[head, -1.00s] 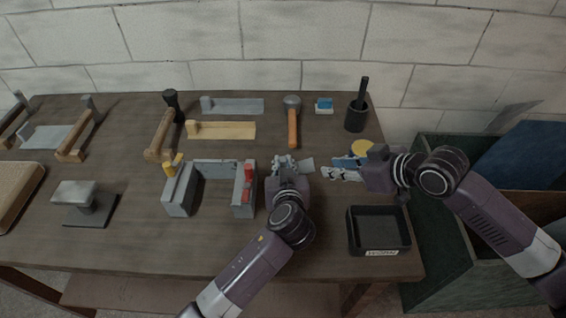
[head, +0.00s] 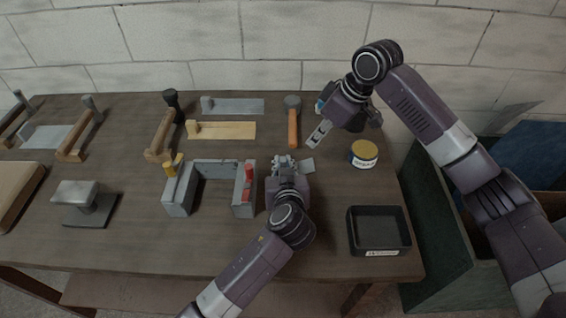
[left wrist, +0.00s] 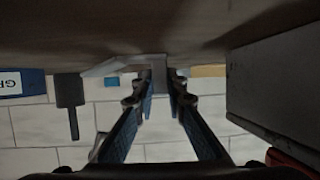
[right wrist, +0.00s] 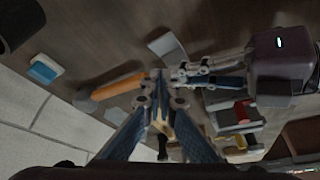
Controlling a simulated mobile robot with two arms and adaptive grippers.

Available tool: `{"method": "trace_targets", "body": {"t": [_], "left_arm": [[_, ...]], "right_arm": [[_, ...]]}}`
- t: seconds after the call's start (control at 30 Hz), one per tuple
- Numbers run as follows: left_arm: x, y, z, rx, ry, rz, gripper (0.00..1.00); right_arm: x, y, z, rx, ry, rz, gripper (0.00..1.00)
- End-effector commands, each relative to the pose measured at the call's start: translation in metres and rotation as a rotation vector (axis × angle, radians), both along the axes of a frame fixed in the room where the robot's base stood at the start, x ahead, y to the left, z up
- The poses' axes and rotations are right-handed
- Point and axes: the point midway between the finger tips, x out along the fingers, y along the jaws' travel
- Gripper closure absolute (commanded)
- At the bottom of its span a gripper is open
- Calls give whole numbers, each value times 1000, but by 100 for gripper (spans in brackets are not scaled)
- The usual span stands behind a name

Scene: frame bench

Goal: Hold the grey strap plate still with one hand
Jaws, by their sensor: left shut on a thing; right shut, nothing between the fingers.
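The grey strap plate (head: 308,165) is a small flat grey piece beside the fingers of my left gripper (head: 284,166), right of the grey bench frame. The left gripper is shut on it; the fingers hide part of the plate. In the left wrist view a grey piece (left wrist: 156,64) shows at the fingertips. In the right wrist view the plate (right wrist: 167,46) shows just beyond the left fingers. My right gripper (head: 317,137) is shut and empty above the table, up and right of the plate, with its fingers pointing down-left.
A grey frame (head: 180,194) with yellow and red clamps stands left of my left gripper. A hammer (head: 293,128) lies behind. A blue-topped block is partly hidden behind my right gripper.

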Motion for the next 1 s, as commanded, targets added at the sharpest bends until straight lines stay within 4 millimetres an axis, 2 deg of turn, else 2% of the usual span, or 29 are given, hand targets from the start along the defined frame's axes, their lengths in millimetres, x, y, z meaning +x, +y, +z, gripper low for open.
{"method": "trace_targets", "body": {"t": [0.2,0.43,0.6,1.0], "left_arm": [[0,-1,0,0,0,-1,100],[0,-1,0,0,0,-1,100],[0,-1,0,0,0,-1,100],[0,-1,0,0,0,-1,100]], "right_arm": [[-1,-1,-29,0,4,-3,100],[0,-1,-51,1,1,-3,100],[0,-1,-57,1,1,-3,100],[0,-1,-57,1,-1,-2,100]]}}
